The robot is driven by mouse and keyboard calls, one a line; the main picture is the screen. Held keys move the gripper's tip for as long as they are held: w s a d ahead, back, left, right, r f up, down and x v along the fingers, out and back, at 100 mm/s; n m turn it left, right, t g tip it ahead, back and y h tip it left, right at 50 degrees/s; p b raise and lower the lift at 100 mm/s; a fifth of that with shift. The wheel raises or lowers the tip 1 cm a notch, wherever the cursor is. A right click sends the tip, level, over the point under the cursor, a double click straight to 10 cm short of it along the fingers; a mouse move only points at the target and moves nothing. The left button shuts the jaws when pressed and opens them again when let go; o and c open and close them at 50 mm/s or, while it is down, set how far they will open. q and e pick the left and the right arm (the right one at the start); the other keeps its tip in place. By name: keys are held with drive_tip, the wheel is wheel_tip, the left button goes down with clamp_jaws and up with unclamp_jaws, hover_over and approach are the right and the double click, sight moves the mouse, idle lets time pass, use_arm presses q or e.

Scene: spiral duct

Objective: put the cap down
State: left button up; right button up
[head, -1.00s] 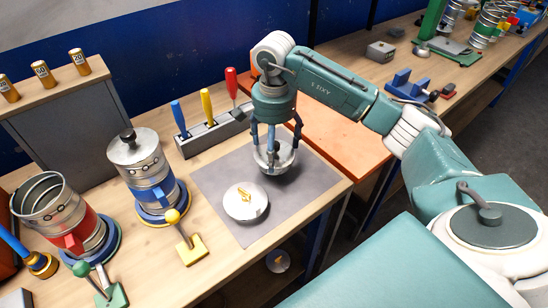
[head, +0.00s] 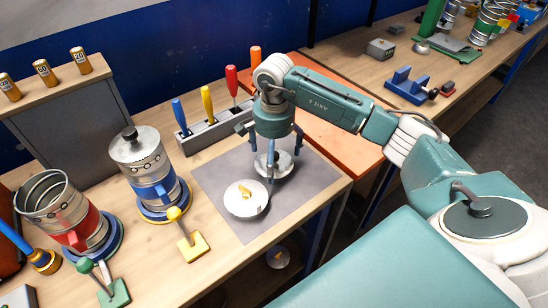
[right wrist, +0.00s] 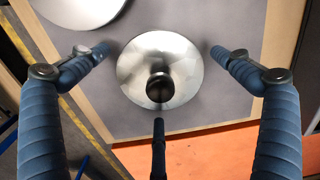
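The cap (head: 286,164) is a shallow silver dome with a black knob. It rests knob up on the grey mat (head: 225,165), right of a white disc with a gold mark (head: 240,207). In the right wrist view the cap (right wrist: 135,75) is centred below my right gripper. My right gripper (head: 271,149) is open above the cap, its fingers spread. The two side fingertips stand apart from the cap's rim; the third finger points towards the black knob near the rim. My left gripper is not in view.
A silver canister with a blue band (head: 150,170) and an open one with a red band (head: 75,220) stand left. A rack (head: 215,131) of coloured-handled tools stands behind the mat. An orange board (head: 340,135) lies right. The mat's right part is clear.

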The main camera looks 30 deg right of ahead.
drive_tip(key=shift+r, duration=0.2)
drive_tip(key=shift+w+r, duration=0.1)
drive_tip(key=shift+r, duration=0.1)
wheel_tip(320, 180, up, 11)
drive_tip(key=b, duration=0.2)
drive_tip(key=shift+f+b, duration=0.1)
drive_tip(key=shift+b, duration=0.3)
drive_tip(key=shift+r, duration=0.4)
